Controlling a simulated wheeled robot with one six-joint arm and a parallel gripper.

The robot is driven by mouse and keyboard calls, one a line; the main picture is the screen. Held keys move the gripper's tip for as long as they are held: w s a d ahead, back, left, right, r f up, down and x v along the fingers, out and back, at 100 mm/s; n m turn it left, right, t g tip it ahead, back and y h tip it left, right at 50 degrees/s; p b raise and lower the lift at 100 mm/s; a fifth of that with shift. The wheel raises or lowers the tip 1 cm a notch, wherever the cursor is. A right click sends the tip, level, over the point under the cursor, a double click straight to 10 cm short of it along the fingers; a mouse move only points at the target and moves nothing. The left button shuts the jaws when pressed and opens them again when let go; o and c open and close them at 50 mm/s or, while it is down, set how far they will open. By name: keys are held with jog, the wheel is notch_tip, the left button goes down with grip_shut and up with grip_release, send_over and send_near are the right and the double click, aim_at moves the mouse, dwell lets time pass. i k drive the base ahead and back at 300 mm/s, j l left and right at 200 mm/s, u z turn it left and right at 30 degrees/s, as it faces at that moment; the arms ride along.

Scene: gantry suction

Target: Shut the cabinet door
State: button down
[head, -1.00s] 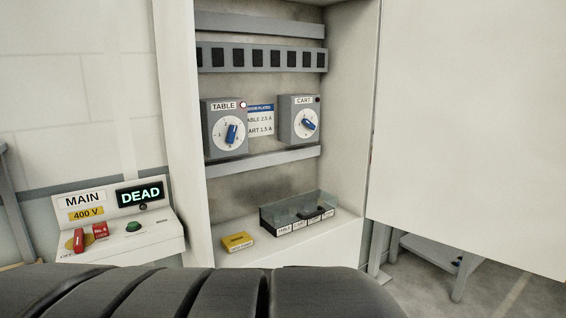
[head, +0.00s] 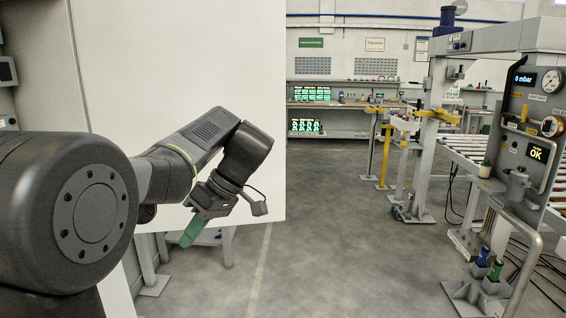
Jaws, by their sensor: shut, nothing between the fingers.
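The cabinet door (head: 235,60) is a large pale panel that stands wide open, reaching from the cabinet out to the middle of the head view. The cabinet (head: 38,62) shows only as a strip at the far left; most of its inside is out of view. My gripper (head: 188,240) hangs in front of the door's lower part, near its free edge and bottom edge, with green fingers pointing down and left. It is shut and empty. I cannot tell whether it touches the door.
A grey stand (head: 228,245) shows below the door. At right stands a gantry frame (head: 428,150) with a roller conveyor (head: 476,165) and a control panel (head: 535,110). A workbench (head: 345,104) is at the back. The grey floor (head: 340,230) between is clear.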

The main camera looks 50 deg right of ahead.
aim_at(150, 69)
jog(key=i+l+z, duration=0.1)
jog(key=l+z, duration=0.35)
jog(key=i+l+z, duration=0.15)
jog(key=z, duration=0.35)
jog(key=i+l+z, duration=0.2)
jog(key=l+z, duration=0.25)
jog(key=i+l+z, duration=0.15)
jog(key=z, duration=0.3)
jog(key=i+z, duration=0.45)
jog(key=i+l+u, duration=0.25)
jog(key=i+u, duration=0.25)
jog(key=i+l+u, duration=0.1)
jog(key=u, duration=0.35)
jog(key=i+l+u, duration=0.15)
jog(key=u, duration=0.3)
jog(key=i+l+u, duration=0.1)
jog(key=u, duration=0.35)
jog(key=l+u, duration=0.3)
jog(key=u, duration=0.15)
jog(key=i, duration=0.05)
